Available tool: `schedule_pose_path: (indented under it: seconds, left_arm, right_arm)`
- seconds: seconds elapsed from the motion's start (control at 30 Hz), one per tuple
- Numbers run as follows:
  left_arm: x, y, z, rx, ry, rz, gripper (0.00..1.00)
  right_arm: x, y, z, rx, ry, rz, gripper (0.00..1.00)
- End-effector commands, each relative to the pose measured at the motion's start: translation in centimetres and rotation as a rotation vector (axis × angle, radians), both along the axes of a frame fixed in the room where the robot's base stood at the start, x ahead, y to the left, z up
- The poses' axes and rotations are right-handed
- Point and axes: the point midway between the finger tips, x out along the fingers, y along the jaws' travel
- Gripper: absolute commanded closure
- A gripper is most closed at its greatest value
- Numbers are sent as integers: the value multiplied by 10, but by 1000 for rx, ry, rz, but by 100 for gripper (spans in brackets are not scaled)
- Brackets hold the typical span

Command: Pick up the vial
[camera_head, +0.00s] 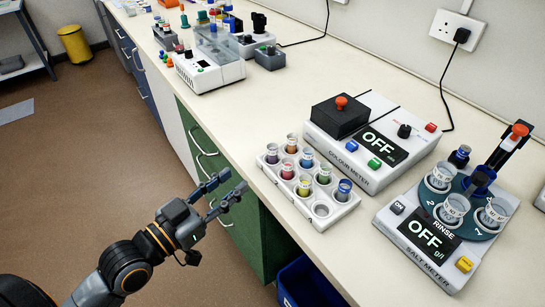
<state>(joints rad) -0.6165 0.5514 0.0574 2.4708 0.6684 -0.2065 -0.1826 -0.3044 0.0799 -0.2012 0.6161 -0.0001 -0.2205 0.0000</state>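Several vials with coloured contents stand upright in a white rack (340,209) at the bench's front edge. They include a purple vial (272,154), a red vial (287,170), a yellow vial (304,186), a green vial (324,175) and a blue-banded vial (344,190). One front slot of the rack is empty. I cannot tell which vial the task means. My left gripper (234,182) is open and empty, left of the rack and in front of the bench's green cabinet, touching no vial. My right gripper is not in view.
A colour meter (345,154) reading OFF stands behind the rack. A salt meter (401,240) with several cups is to the right. A white instrument (208,76) stands farther back. A blue bin (305,285) is below the bench. The bench top between the instruments is clear.

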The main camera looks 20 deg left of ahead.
Motion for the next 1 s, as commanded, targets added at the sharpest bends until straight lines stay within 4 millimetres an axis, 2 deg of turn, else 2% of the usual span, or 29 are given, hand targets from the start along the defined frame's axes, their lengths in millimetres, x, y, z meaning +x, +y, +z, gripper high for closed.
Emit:
schedule_pose_path:
  seconds: [0.13,0.4,0.73,1.0]
  left_arm:
    - [17,-8,4,-4,-7,1,66]
    - [58,-26,4,-4,-5,1,66]
    - [83,-38,0,-2,-1,0,66]
    - [118,-51,-4,-3,-1,0,66]
  right_arm:
    - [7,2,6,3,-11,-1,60]
    - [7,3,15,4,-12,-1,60]
    - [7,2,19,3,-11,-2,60]
    - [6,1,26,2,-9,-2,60]
